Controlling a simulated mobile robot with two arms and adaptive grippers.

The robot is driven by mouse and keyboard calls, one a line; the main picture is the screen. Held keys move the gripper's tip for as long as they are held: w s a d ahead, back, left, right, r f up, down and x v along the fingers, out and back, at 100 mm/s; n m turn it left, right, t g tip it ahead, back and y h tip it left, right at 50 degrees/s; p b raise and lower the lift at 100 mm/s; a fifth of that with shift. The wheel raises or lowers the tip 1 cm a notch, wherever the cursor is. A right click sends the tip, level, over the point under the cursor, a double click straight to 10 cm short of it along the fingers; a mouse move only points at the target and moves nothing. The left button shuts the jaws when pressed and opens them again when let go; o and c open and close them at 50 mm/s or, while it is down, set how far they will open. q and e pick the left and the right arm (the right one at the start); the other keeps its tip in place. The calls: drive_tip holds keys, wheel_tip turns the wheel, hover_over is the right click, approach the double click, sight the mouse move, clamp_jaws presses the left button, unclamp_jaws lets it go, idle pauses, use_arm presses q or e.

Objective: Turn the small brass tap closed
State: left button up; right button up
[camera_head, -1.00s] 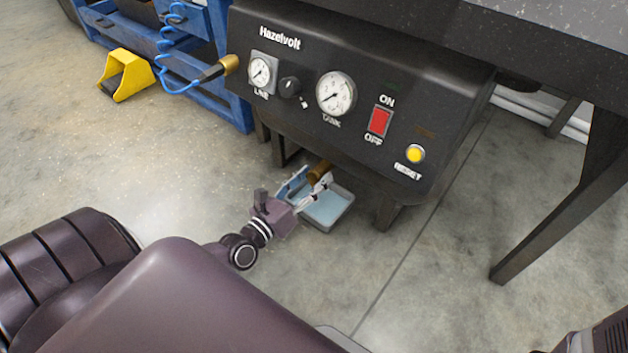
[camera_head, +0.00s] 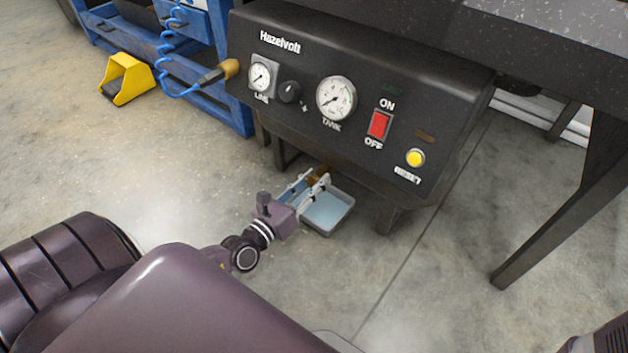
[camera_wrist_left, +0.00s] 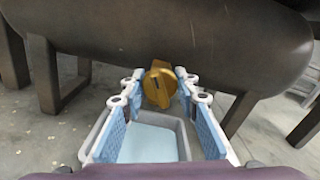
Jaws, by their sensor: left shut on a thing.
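The small brass tap (camera_wrist_left: 160,84) sticks out from under the dark tank in the left wrist view. Its handle bar stands nearly upright, leaning slightly. In the head view the brass tap (camera_head: 318,173) is partly hidden by my fingers, below the control panel. My left gripper (camera_wrist_left: 160,80) has its two blue-padded fingers on either side of the tap, with the tips closed on it. In the head view my left gripper (camera_head: 309,183) reaches in low from the left. My right gripper is not clearly seen.
A shallow grey tray (camera_head: 328,211) holding pale liquid sits on the floor below the tap. The dark Hazelvolt panel (camera_head: 360,65) with gauges and a red switch overhangs the tap. Dark stand legs (camera_head: 388,216) are close by. A yellow pedal (camera_head: 125,78) lies far left.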

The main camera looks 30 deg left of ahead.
use_arm(q)
drive_tip(key=m+p, duration=0.1)
drive_tip(key=m, duration=0.3)
drive_tip(key=shift+r+m, duration=0.1)
drive_tip(key=shift+m, duration=0.2)
drive_tip(key=shift+m+p, duration=0.4)
drive_tip(key=shift+m, duration=0.4)
drive_tip(key=o, duration=1.2)
drive_tip(key=s, duration=0.8)
drive_tip(key=s+a, duration=0.1)
drive_tip(key=s, duration=0.3)
